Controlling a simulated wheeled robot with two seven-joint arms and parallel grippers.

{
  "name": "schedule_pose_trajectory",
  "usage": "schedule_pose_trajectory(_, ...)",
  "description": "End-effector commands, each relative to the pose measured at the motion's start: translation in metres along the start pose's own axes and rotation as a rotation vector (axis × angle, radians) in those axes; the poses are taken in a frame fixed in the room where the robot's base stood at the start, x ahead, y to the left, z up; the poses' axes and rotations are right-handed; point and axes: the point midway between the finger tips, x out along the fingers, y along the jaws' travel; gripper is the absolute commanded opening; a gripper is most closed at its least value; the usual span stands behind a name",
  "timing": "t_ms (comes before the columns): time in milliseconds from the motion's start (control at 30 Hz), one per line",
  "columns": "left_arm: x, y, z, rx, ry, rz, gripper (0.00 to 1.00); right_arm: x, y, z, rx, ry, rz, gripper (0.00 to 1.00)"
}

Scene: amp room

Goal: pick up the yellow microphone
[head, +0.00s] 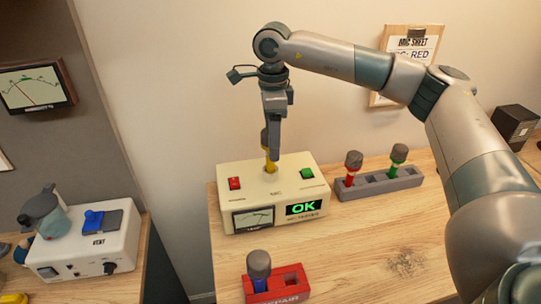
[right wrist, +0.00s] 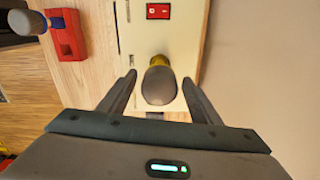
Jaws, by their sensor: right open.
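The yellow microphone (head: 270,162) stands upright in the top of a cream box (head: 228,204) whose display reads OK. Its grey head hides behind my gripper in the head view. My right gripper (head: 271,146) points down over it. In the right wrist view the microphone (right wrist: 159,84) shows its grey head between the two fingers of my open right gripper (right wrist: 160,78). There is a gap on both sides at the fingertips. I do not see my left gripper.
A grey rack (head: 408,182) holds a red microphone (head: 352,165) and a green microphone (head: 398,157). A red holder (head: 291,283) with a blue microphone (head: 259,268) stands in front. A white VENT box (head: 85,252) is on the left bench. The wooden bench's right front is clear.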

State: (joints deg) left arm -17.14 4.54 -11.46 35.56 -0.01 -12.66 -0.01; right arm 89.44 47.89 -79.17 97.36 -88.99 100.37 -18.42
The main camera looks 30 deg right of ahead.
Motion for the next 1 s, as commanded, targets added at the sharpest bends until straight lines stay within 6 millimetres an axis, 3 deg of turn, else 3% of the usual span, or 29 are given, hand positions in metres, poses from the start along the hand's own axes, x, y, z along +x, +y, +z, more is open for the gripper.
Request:
schedule_pose_trajectory(200,-0.021,0.000,-0.002,0.000,0.001,0.000,0.57,0.020,0.002,0.004,0.000,0.002,0.003,0.58)
schedule_pose_trajectory(400,-0.026,0.000,-0.002,0.000,0.001,0.000,0.57,0.040,0.002,0.004,0.000,0.001,0.001,0.58)
schedule_pose_trajectory(867,-0.025,0.000,-0.002,0.000,0.000,0.000,0.57,0.042,0.001,0.004,0.000,0.000,-0.001,0.58)
schedule_pose_trajectory(900,-0.025,0.000,-0.002,0.000,0.000,0.000,0.57,0.042,0.001,0.004,0.000,0.000,-0.001,0.56)
schedule_pose_trajectory(1000,-0.025,0.000,-0.002,0.000,0.000,0.000,0.57,0.042,0.001,0.004,0.000,0.000,-0.001,0.32)
